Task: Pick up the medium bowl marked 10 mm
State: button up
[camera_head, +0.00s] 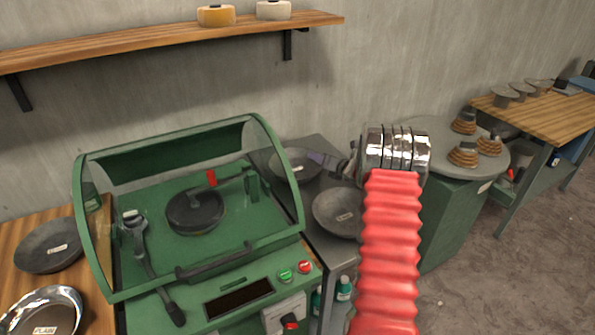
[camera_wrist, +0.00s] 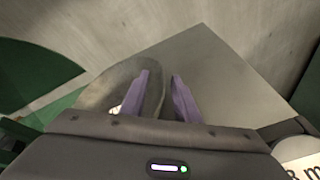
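A dark grey bowl (camera_head: 290,160) sits at the back of the grey table, right of the green machine. Its label is too small to read. My gripper (camera_head: 322,158) is at this bowl's right side, with the purple fingers over its rim. In the wrist view my gripper (camera_wrist: 160,76) is open, its two fingers apart. The same bowl (camera_wrist: 100,88) shows there, one finger over its inside and the other near or beyond the rim. I cannot tell whether they touch it. Its label is mostly hidden behind the left finger.
A second bowl (camera_head: 328,205) sits in front on the grey table (camera_head: 315,240). The wall is close behind.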

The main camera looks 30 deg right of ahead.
jog(key=shift+c, duration=0.4)
grip_shut()
notch_tip(320, 180, up, 10)
dwell(0.8)
dwell(0.5)
